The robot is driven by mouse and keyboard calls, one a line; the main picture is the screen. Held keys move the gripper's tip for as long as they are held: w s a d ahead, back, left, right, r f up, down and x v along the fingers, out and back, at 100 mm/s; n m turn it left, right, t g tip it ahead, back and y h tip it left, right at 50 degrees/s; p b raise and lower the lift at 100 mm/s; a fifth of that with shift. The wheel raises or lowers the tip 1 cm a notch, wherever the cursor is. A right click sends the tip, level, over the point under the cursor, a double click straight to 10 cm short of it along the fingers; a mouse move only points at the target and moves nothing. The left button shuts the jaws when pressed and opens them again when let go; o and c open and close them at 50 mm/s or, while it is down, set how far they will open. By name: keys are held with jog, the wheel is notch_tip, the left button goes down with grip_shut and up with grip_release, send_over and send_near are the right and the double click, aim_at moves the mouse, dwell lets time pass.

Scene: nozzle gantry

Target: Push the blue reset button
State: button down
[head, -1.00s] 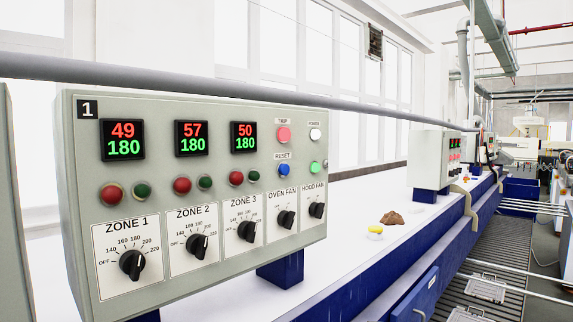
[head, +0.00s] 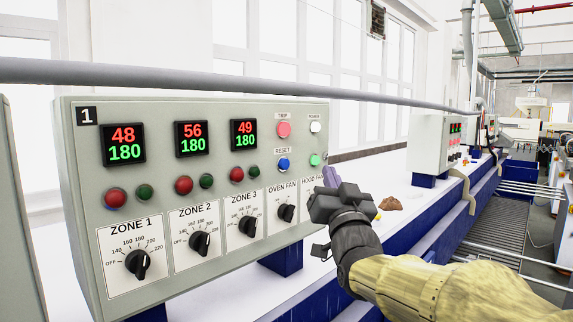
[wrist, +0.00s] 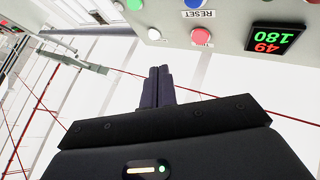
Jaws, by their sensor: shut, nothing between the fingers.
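The blue reset button (head: 284,164) sits under its RESET label on the right part of the grey control panel (head: 228,262) marked 1. It also shows at the top edge of the wrist view (wrist: 193,3), partly cut off. My gripper (head: 330,176) is shut and empty. In the head view it is at the panel's right edge, right of and slightly below the blue button, and it covers the HOOD FAN knob. In the wrist view its fingers (wrist: 159,72) point up the picture, apart from the button.
A red TRIP lamp (head: 284,129) is above the blue button. A white button (head: 316,127) and a green button (head: 315,160) are to its right. The OVEN FAN knob (head: 286,212) is below. A long grey pipe (head: 200,80) runs above the panel.

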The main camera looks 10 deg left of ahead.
aim_at(285, 164)
jog(key=w+a+p, duration=0.4)
jog(key=w+a, duration=0.1)
jog(key=a, duration=0.2)
jog(key=shift+w, duration=0.25)
jog(key=shift+f, duration=0.1)
dwell(2.0)
jog(key=shift+w+a+b, duration=0.2)
jog(key=shift+a+b, duration=0.1)
jog(key=shift+b, duration=0.05)
